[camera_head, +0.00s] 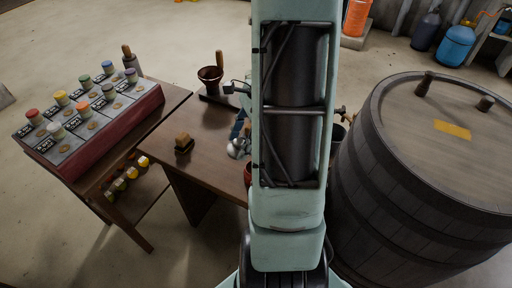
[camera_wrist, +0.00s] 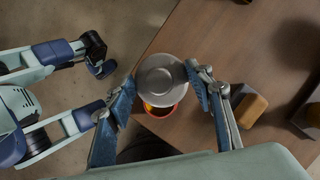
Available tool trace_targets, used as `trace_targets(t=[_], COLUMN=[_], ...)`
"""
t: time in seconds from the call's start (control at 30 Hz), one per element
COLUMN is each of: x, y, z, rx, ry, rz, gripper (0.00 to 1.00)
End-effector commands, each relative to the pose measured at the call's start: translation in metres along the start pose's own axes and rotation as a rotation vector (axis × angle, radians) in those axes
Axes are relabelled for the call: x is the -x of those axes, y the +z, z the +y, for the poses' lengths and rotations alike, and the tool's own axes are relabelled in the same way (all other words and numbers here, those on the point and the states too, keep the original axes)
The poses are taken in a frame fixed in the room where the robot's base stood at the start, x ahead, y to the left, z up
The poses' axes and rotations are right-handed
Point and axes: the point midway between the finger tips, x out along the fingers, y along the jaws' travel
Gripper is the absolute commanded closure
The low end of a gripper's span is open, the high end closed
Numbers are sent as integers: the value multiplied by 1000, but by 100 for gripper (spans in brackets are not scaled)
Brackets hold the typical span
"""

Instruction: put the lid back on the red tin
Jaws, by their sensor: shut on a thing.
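A round silver lid (camera_wrist: 160,76) is between the two fingers of my gripper (camera_wrist: 160,80), which is shut on it. In the head view the lid (camera_head: 234,151) shows as a small silvery shape left of my column. The red tin (camera_wrist: 158,112) shows below the lid in the wrist view, near the table edge; its red rim and some yellow-orange contents are visible, and the lid hides the rest. In the head view only a sliver of the red tin (camera_head: 247,174) shows beside my column. The lid appears above the tin and offset from it.
A wooden block on a dark base (camera_head: 183,142) stands on the brown table (camera_head: 205,172), right of my gripper in the wrist view (camera_wrist: 248,109). A brown funnel-like cup on a stand (camera_head: 211,76) is at the back.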

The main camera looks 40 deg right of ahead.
Motion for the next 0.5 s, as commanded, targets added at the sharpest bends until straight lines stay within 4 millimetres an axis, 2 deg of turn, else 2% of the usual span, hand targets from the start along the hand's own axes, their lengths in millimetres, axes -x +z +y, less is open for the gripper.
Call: trace_targets(t=[0.03,0.1,0.2,0.5], x=[1,2,2,-5], y=[-13,-26,-38,-47], z=[8,14,21,24], rx=[-102,-214,-318,-374], ry=[-42,-88,-132,-156], rz=[0,0,1,2], gripper=[69,69,69,69])
